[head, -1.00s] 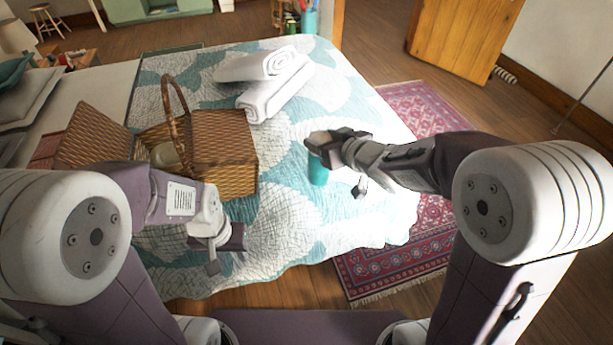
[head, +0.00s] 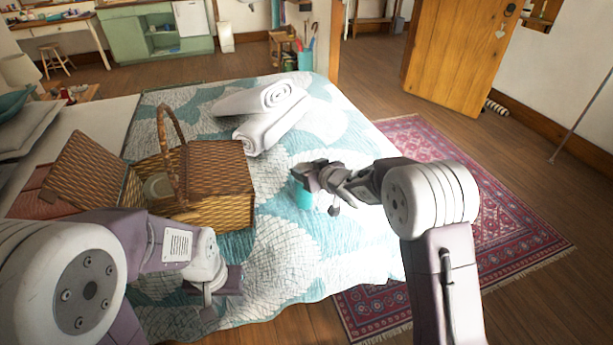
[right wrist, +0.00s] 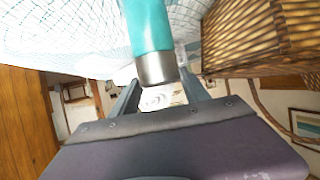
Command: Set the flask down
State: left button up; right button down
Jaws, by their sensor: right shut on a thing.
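The flask (head: 303,195) is a teal cylinder at the middle of the bed in the head view, to the right of the wicker basket. My right gripper (head: 312,177) is shut on it and covers its upper part. In the right wrist view the flask (right wrist: 148,30) stands between the fingers, with a steel end toward the palm. I cannot tell whether its base touches the quilt. My left gripper (head: 215,290) is low over the near left of the bed, apart from the flask. Its jaw opening is not clear.
The open wicker basket (head: 222,180) with a tall handle stands left of the flask; it also shows in the right wrist view (right wrist: 240,40). Rolled white towels (head: 270,125) lie behind. The quilt (head: 285,245) in front of the flask is clear. A red rug (head: 500,220) lies right.

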jog(key=shift+w+f, duration=0.1)
jog(key=shift+f, duration=0.7)
jog(key=shift+r, duration=0.15)
pick_arm(q)
jog(key=shift+f, duration=0.35)
pick_arm(e)
jog(key=shift+f, duration=0.2)
jog(key=c, duration=0.6)
grip_release()
pick_arm(q)
jog(key=shift+f, duration=0.1)
pick_arm(e)
jog(key=shift+o, duration=0.2)
